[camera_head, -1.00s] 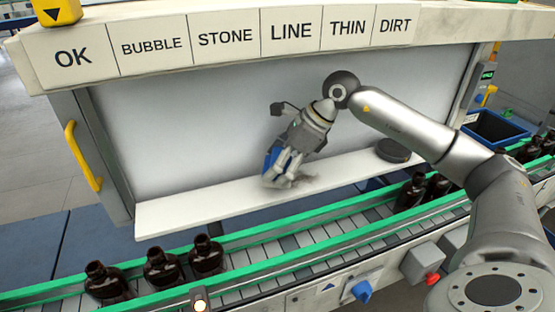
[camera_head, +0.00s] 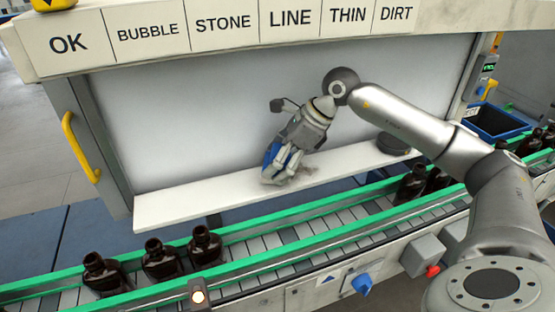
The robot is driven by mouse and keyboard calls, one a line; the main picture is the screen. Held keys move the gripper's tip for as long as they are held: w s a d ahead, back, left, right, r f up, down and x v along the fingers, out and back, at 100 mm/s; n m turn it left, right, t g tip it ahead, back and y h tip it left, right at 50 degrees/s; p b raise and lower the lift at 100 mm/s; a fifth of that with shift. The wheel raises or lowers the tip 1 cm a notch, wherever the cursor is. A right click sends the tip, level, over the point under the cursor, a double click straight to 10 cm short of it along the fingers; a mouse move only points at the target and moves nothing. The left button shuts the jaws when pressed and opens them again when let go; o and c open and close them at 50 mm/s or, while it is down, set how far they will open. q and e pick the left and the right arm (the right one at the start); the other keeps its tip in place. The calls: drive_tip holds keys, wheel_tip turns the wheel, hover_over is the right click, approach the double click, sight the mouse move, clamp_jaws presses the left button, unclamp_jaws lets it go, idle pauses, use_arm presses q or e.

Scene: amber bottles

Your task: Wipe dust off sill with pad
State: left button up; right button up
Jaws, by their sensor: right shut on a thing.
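A white sill (camera_head: 190,200) runs below the pale inspection panel. A grey smudge of dust (camera_head: 305,173) lies on it, just right of the fingertips. My right gripper (camera_head: 277,172) points down at the sill and is shut on the pad, which is mostly hidden by the fingers; I cannot clearly make out its outline. The fingertips are at or very near the sill surface. My left gripper is not in view.
A dark round object (camera_head: 393,144) sits on the sill's right end. Below runs a green-railed conveyor (camera_head: 290,240) with dark amber bottles (camera_head: 162,260) at left and more at right. A yellow handle (camera_head: 81,147) sticks out at the left. The sill's left part is clear.

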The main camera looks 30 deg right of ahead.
drive_tip(key=shift+f+b, duration=0.65)
drive_tip(key=shift+f, duration=0.15)
